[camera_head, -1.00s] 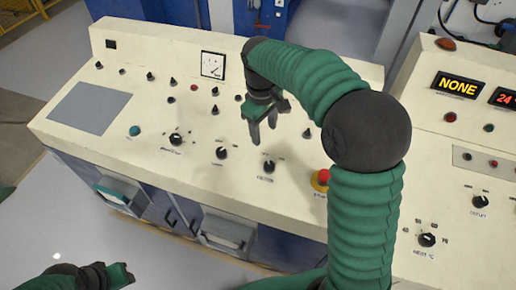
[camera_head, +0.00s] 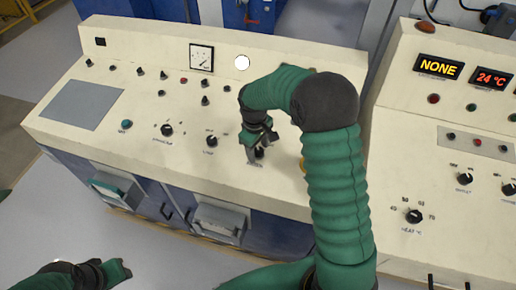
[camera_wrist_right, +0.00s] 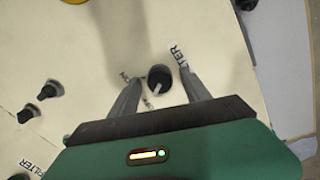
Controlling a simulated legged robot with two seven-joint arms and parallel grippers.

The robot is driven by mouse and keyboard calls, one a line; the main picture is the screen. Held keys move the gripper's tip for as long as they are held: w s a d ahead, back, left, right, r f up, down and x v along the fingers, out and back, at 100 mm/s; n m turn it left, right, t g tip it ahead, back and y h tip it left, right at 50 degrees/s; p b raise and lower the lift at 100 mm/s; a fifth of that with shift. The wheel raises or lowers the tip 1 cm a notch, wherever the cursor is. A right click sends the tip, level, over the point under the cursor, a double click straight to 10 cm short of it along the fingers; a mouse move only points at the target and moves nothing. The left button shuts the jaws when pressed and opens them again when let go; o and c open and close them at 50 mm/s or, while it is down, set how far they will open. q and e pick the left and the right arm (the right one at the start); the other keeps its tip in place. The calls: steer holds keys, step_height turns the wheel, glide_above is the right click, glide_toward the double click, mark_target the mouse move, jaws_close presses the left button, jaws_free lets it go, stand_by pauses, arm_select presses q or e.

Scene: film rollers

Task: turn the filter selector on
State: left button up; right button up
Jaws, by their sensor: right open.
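The filter selector is a black round knob (camera_head: 259,154) on the front part of the cream console, partly hidden by my right gripper. In the right wrist view the knob (camera_wrist_right: 159,78) lies between the two fingers, with a partly covered FILTER label (camera_wrist_right: 177,57) beside it. My right gripper (camera_head: 256,147) points down at the knob with its fingers apart, one on each side. In the wrist view the gripper (camera_wrist_right: 158,82) shows gaps between fingers and knob. My left gripper (camera_head: 122,270) is low at the left, away from the console; its finger opening is unclear.
Other black knobs (camera_head: 211,141) and (camera_head: 167,130) stand left of the selector. A red-and-yellow stop button is mostly hidden behind my right arm. A second console with a NONE display (camera_head: 440,67) stands at the right. A grey plate (camera_head: 82,105) leaves flat room at the left.

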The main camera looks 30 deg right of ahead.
steer(key=shift+w, duration=0.1)
steer(key=c, duration=0.3)
steer(key=shift+d, duration=0.1)
jaws_close()
steer(key=shift+m, duration=0.4)
steer(key=shift+r+m+p, duration=0.1)
steer(key=shift+m+p, duration=0.4)
steer(key=shift+m, duration=0.1)
steer(key=m+p, duration=0.1)
steer(key=m, duration=0.2)
steer(key=m+p, duration=0.1)
steer(key=m, duration=0.3)
steer(key=shift+m+p, duration=0.75)
steer(key=shift+m, duration=0.75)
